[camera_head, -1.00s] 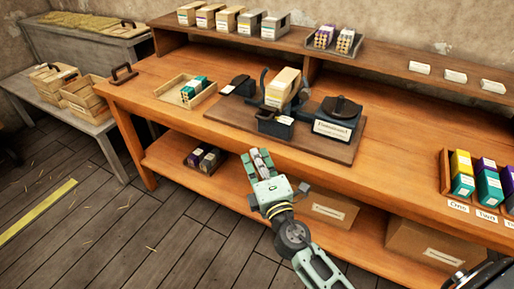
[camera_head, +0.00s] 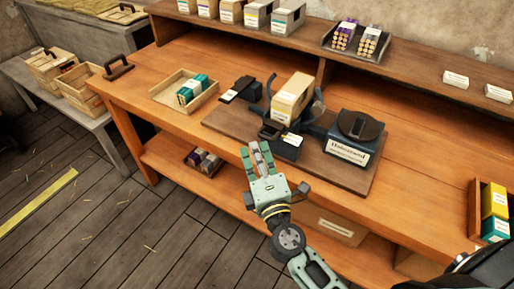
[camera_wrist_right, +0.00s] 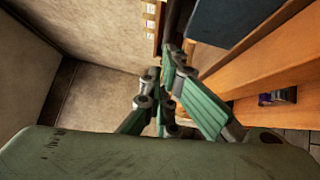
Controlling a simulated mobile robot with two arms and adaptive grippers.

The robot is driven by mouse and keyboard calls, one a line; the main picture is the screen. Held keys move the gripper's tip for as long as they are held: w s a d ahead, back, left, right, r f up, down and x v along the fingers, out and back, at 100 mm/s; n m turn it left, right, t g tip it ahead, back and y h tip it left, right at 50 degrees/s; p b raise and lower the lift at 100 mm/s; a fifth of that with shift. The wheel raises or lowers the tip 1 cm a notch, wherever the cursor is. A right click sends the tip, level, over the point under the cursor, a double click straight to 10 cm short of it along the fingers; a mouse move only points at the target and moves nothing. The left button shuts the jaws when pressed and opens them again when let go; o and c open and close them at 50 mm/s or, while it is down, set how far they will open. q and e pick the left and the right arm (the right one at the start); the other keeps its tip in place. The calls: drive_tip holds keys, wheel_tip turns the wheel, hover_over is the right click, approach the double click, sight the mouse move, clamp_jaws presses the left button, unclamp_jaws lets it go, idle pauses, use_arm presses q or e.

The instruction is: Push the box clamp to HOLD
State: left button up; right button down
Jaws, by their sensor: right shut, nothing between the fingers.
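A cream box (camera_head: 291,97) stands upright in a dark fixture with curved arms (camera_head: 318,105) on the brown board (camera_head: 221,121). In front of it is a dark block (camera_head: 288,147) with a white label. I cannot tell which part is the box clamp or read a HOLD mark. My right gripper (camera_head: 257,147) is shut and empty, just left of the dark block near the board's front edge. I cannot tell whether it touches anything. Its fingers also show in the right wrist view (camera_wrist_right: 168,75), below a dark blue surface (camera_wrist_right: 236,14). My left gripper is out of view.
A dark round-topped unit (camera_head: 359,132) with a label sits at the board's right. A wooden tray (camera_head: 163,101) with teal packs is at left. A bin (camera_head: 477,205) of coloured boxes is at right. Bare bench top (camera_head: 425,165) lies between unit and bin.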

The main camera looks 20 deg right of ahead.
sight(271, 132)
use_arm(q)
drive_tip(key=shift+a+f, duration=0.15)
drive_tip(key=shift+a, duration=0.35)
use_arm(e)
drive_tip(key=shift+w+d, duration=0.75)
drive_tip(key=shift+d, duration=0.15)
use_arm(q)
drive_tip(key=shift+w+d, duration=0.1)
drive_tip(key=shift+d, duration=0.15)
